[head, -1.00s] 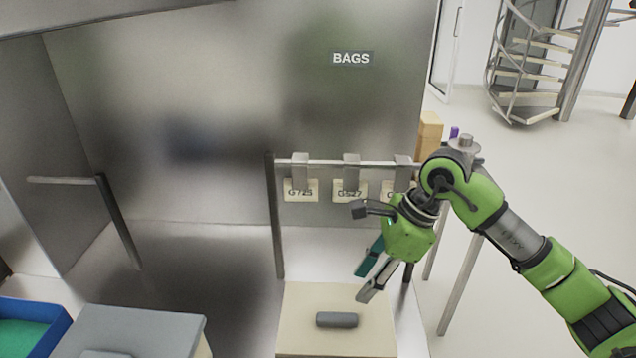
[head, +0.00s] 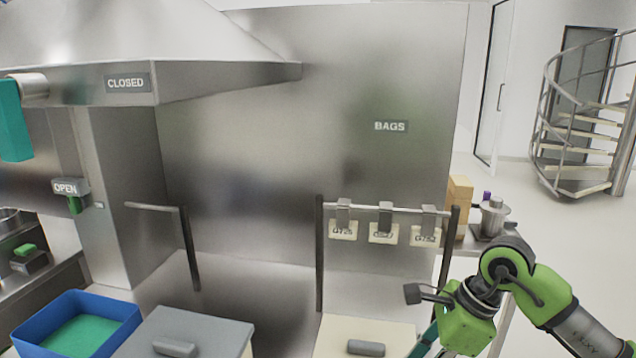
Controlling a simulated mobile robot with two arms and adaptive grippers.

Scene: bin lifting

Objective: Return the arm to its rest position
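My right arm comes in from the right edge, green with grey joints. Its gripper (head: 432,343) hangs down at the bottom right, beside the cream bin lid, and its fingertips are cut off or hidden at the lower edge. Whether its fingers are apart cannot be made out. The cream lid (head: 335,335) has a dark grey handle (head: 366,348) that is clear of the gripper.
A grey-lidded bin (head: 190,328) and a blue tray with a green bottom (head: 115,306) stand to the left. A rail (head: 390,206) with hanging tags is behind the gripper. Metal posts (head: 190,250) stand near the bins. Open floor lies at the right.

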